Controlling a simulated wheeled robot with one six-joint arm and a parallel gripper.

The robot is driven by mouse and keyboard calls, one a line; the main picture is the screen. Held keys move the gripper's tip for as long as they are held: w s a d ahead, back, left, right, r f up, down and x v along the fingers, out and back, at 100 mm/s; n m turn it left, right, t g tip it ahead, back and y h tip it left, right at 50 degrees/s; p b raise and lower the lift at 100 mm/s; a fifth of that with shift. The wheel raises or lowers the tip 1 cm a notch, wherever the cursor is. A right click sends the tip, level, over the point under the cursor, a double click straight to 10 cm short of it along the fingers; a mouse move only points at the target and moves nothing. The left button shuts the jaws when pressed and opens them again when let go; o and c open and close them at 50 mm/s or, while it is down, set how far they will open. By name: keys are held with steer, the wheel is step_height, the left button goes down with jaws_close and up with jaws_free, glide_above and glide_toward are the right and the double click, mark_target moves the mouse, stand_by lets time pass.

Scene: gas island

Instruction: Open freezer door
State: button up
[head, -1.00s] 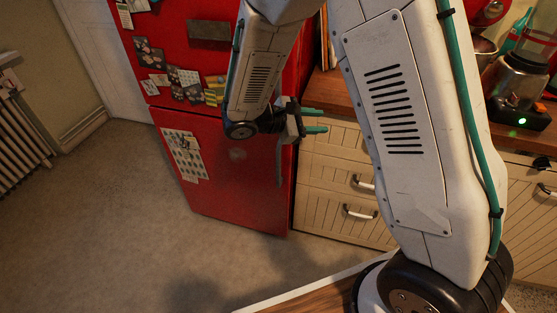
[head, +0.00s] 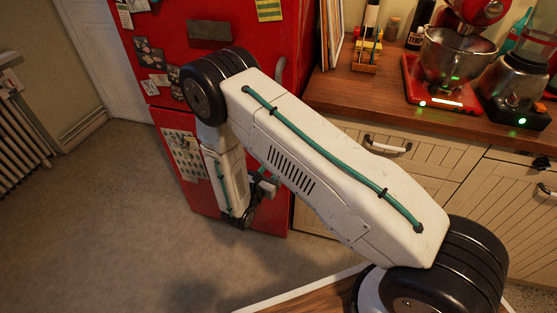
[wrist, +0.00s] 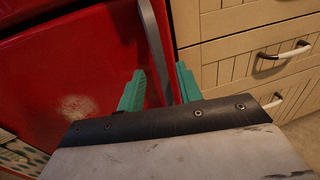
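The red fridge-freezer has a lower door, the freezer door (head: 185,190), which is shut; it also shows in the wrist view (wrist: 70,70). Its long grey handle (wrist: 152,40) runs down the door's right edge in the wrist view. My gripper (wrist: 160,88) is open, with one green finger on each side of the handle's line and gaps beside it. I cannot tell how deep the handle sits between the fingers. In the head view my gripper (head: 267,182) is low by the door's right edge, partly hidden by my arm, which also hides the freezer handle.
Cream drawers (wrist: 250,65) with handles stand close to the right of the freezer. A wooden counter (head: 340,95) with a red mixer (head: 445,85) is above them. The floor (head: 100,230) to the left is clear, with a radiator (head: 20,130) at the wall.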

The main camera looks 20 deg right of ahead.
steer(key=x, duration=0.4)
steer(key=shift+w+d, duration=0.3)
steer(key=shift+c, duration=0.3)
jaws_close()
steer(key=shift+s, duration=0.1)
